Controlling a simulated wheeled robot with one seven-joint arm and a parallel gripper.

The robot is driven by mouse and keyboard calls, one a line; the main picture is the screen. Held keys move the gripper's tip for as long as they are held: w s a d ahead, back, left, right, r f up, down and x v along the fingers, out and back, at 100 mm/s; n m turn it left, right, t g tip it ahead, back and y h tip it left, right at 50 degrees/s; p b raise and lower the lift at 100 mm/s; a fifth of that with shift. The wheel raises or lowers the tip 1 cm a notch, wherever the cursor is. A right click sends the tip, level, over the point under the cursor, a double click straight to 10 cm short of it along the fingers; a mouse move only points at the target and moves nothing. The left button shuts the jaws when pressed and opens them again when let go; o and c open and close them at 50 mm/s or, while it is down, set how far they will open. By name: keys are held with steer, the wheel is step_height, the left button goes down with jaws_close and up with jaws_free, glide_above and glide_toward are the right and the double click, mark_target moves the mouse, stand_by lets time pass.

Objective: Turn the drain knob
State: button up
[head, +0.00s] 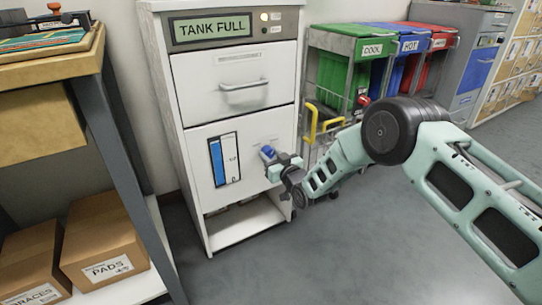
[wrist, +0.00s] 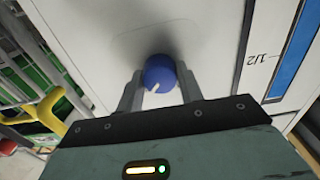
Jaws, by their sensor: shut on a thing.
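The drain knob is a round blue knob (head: 268,152) on the lower front panel of a white cabinet (head: 199,144). In the wrist view the blue knob (wrist: 159,73) sits between my two fingertips and carries a pale pointer mark. My gripper (head: 280,164) is at the panel and is shut on the knob; it also shows in the wrist view (wrist: 160,86). A level gauge (head: 224,160) with a blue column is left of the knob. The display (head: 211,29) on top reads TANK FULL, with a light lit beside it.
A yellow handle (head: 324,122) and a cart with green, blue and red bins (head: 345,75) stand right of the cabinet. A shelf with cardboard boxes (head: 98,255) stands at the left. Grey floor is clear in front.

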stand_by(0.5)
steer(key=o, duration=1)
steer(key=p+v, duration=0.5)
steer(key=v, duration=1.2)
steer(key=shift+s+d+p, duration=0.15)
steer(key=shift+s+p, duration=0.05)
steer(key=shift+p, duration=0.1)
steer(key=s+a+r+g+h, duration=0.35)
steer(key=s+r+g, duration=0.5)
steer(key=r, duration=0.45)
steer(key=s+d+r+g+h, duration=0.2)
steer(key=s+d+r, duration=0.15)
steer(key=s, duration=0.55)
steer(key=s+d+r+g+h+p, duration=0.1)
steer(key=s+d+r+g+h, duration=0.15)
steer(key=s+d, duration=0.45)
steer(key=s+d+r+g+h, duration=0.1)
steer(key=s+d+r+g, duration=0.2)
steer(key=s, duration=0.9)
steer(key=shift+n+t, duration=0.3)
steer(key=shift+t, duration=0.2)
steer(key=r+p, duration=1)
steer(key=r, duration=0.1)
steer(key=r+p, duration=2.2)
steer(key=shift+w+a, duration=0.2)
steer(key=shift+w, duration=0.1)
